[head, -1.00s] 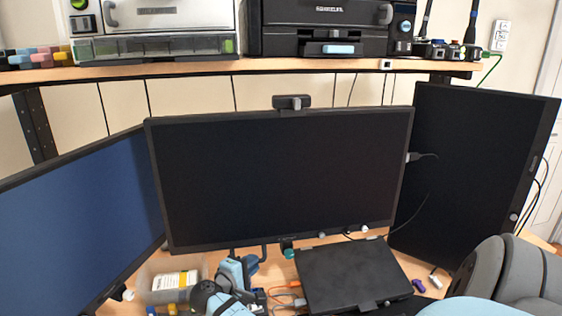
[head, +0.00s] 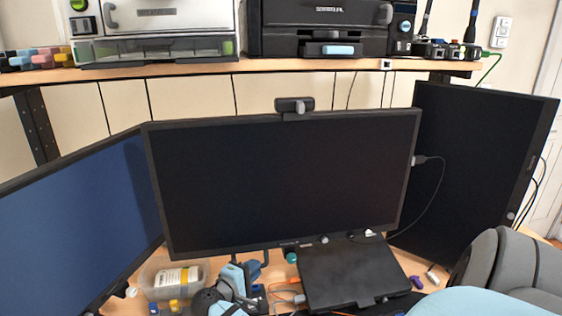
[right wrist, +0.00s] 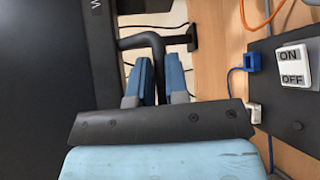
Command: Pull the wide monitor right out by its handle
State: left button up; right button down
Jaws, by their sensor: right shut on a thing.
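The wide monitor (head: 285,185) stands in the middle of the desk in the head view, its dark screen facing me and a webcam (head: 294,105) on its top edge. A bent black handle (head: 266,256) hangs below its lower edge, left of centre. My right gripper (head: 240,273) is at this handle, under the monitor. In the right wrist view, its blue fingers (right wrist: 152,82) are closed around the black handle bar (right wrist: 158,50), and part of the screen's dark back or frame (right wrist: 40,70) shows at left. My left gripper is not in view.
A blue-screened monitor (head: 75,225) stands at left and a tall dark monitor (head: 470,165) at right. A flat black box (head: 350,280) lies right of my gripper, a clear bin (head: 150,285) left of it. A shelf (head: 215,67) with machines runs above. Cables lie around.

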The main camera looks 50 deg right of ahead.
jog(key=shift+s+a+f, duration=0.1)
jog(key=shift+s+a+p, duration=1.15)
jog(key=shift+s+a, duration=0.2)
jog(key=shift+s, duration=0.25)
jog(key=c, duration=1.1)
grip_release()
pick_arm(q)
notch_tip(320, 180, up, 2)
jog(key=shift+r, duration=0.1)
pick_arm(e)
jog(key=shift+o, duration=0.3)
